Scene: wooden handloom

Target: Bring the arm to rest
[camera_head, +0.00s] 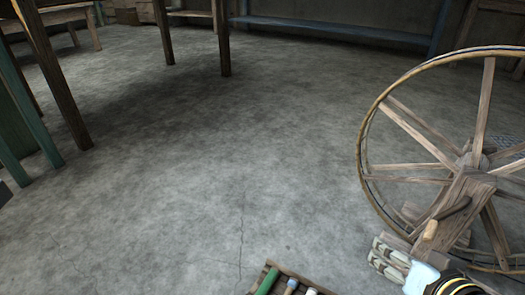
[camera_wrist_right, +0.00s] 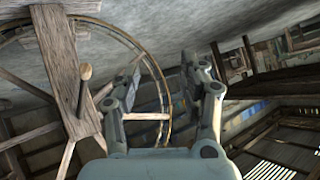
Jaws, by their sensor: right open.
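My right gripper (camera_head: 386,258) shows at the bottom right of the head view, in front of the lower part of the spinning wheel. In the right wrist view its two fingers (camera_wrist_right: 160,76) stand apart with nothing between them. The wooden spinning wheel (camera_head: 487,100) has a large thin rim, spokes and a post with a crank handle (camera_head: 431,230). In the right wrist view the wheel's post (camera_wrist_right: 62,70) and the handle (camera_wrist_right: 84,73) lie left of the fingers, apart from them. My left gripper is not in view.
A wooden tray (camera_head: 256,279) with several coloured spools is cut off at the bottom edge. Wooden legs (camera_head: 55,75) and green posts (camera_head: 30,120) stand at the left. A blue bench (camera_head: 330,27) runs along the back. The middle of the concrete floor (camera_head: 210,150) is clear.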

